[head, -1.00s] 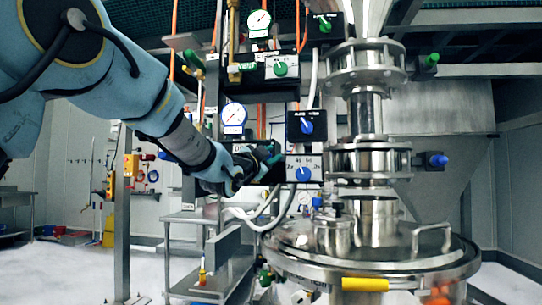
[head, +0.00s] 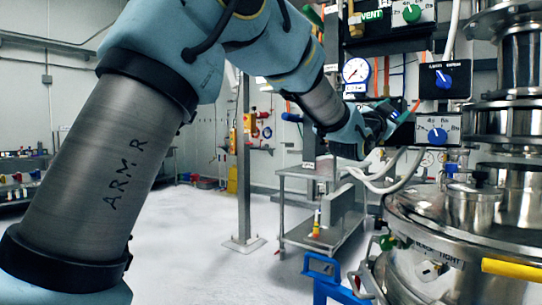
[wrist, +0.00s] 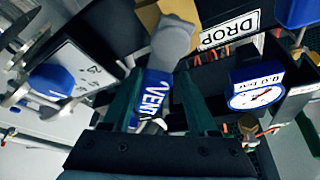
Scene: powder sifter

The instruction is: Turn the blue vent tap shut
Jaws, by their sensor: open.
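In the wrist view, a blue piece lettered VENT (wrist: 154,92) lies between the two dark green fingers of my gripper (wrist: 157,78). A grey lever-like part (wrist: 173,38) stands just beyond it, beside a brass block (wrist: 148,14). My gripper is open around the blue piece; I cannot tell whether either finger touches it. In the head view, my gripper (head: 392,120) is at the blue-marked row of the control rack, below the blue-framed gauge (head: 356,70). There it hides the blue vent tap.
A blue gauge (wrist: 257,92) and a DROP label (wrist: 228,30) are close on the right. A panel with a blue knob (wrist: 52,80) is on the left. In the head view, blue-knob boxes (head: 437,135) and the steel vessel (head: 430,215) stand right of my gripper. Pale hoses pass below.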

